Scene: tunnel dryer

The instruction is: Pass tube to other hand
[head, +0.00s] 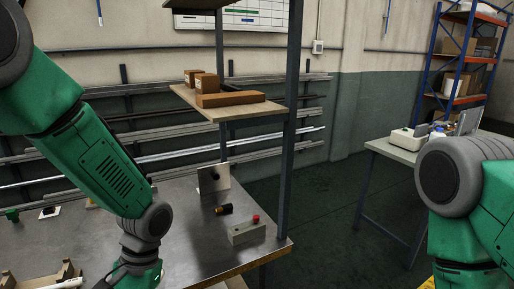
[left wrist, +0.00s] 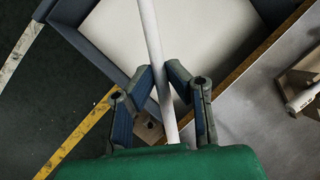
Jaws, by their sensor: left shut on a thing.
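A long white tube (left wrist: 152,38) runs from the top of the left wrist view down between the fingers of my left gripper (left wrist: 162,75), which is shut on it. In the head view my left arm reaches down to the bottom edge, and its fingers and the held tube are out of frame. My right arm shows only as a green and grey link at the right edge of the head view. My right gripper is in neither view.
A wooden rack (head: 66,272) stands on the metal table (head: 190,262) at bottom left. A box with a red button (head: 247,229) sits near the table's right corner. A shelf post rises there. A grey-walled bin (left wrist: 105,82) lies below my left gripper.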

